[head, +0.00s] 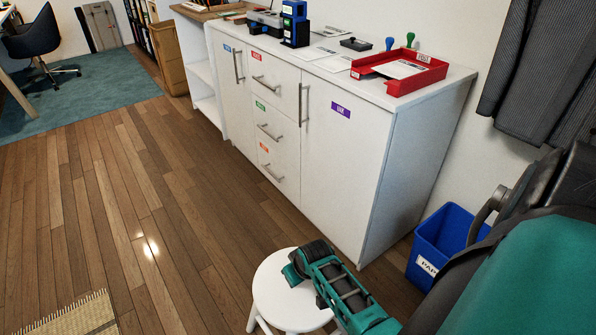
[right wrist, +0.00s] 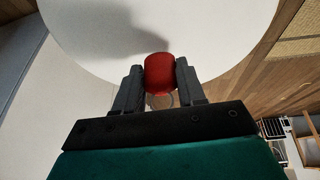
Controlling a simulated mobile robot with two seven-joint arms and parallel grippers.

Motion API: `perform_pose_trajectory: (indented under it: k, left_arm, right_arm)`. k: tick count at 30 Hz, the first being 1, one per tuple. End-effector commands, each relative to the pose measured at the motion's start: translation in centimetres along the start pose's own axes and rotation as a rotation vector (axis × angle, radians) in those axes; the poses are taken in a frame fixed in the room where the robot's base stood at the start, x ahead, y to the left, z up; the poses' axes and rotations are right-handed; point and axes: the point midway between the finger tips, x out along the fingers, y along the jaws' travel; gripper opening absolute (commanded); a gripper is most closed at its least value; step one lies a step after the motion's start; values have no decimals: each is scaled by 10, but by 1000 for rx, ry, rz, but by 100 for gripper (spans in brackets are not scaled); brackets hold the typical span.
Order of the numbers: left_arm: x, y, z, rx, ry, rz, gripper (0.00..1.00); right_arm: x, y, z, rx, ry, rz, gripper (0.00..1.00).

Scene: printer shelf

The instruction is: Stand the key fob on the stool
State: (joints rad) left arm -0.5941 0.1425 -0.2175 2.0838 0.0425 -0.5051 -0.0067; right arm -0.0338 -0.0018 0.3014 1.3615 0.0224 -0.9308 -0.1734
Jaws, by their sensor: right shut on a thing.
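The white round stool (head: 266,287) stands on the wood floor at the bottom middle of the head view. In the right wrist view its white top (right wrist: 90,35) fills the upper part. My right gripper (right wrist: 160,80) is shut on the red key fob (right wrist: 160,72), with a finger on each side. A thin ring-like part shows just below the fob, between the fingers. The fob is over or at the stool top; I cannot tell whether it touches. In the head view my right gripper (head: 300,268) is over the stool and hides the fob. My left gripper is not in view.
A white cabinet (head: 340,150) stands behind the stool, with a red tray (head: 425,68) and stamps on top. A blue paper bin (head: 440,240) is right of the stool. A woven mat (head: 75,318) lies at bottom left. Floor to the left is clear.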

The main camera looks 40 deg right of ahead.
Motion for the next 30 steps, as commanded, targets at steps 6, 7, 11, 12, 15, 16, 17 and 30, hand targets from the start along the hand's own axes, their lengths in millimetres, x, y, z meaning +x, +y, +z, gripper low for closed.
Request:
perform_pose_trajectory:
  k: [6, 7, 11, 12, 15, 16, 17, 30]
  left_arm:
    - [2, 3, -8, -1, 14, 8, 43]
    - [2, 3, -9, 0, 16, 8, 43]
    - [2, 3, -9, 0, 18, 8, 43]
    - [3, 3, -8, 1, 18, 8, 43]
    - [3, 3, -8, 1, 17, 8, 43]
    - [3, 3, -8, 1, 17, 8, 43]
    - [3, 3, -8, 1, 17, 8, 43]
    - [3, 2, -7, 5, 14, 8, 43]
  right_arm:
    - [10, -1, 4, 0, 1, 0, 11]
    - [10, -1, 4, 0, 1, 0, 11]
    - [11, -1, 4, 0, 1, 0, 11]
    - [13, -1, 5, 0, 0, 0, 11]
    - [15, -1, 6, -1, 1, 0, 40]
    - [14, -1, 6, -1, 1, 0, 43]
    - [14, -1, 6, -1, 1, 0, 46]
    - [13, -1, 5, 0, 1, 0, 65]
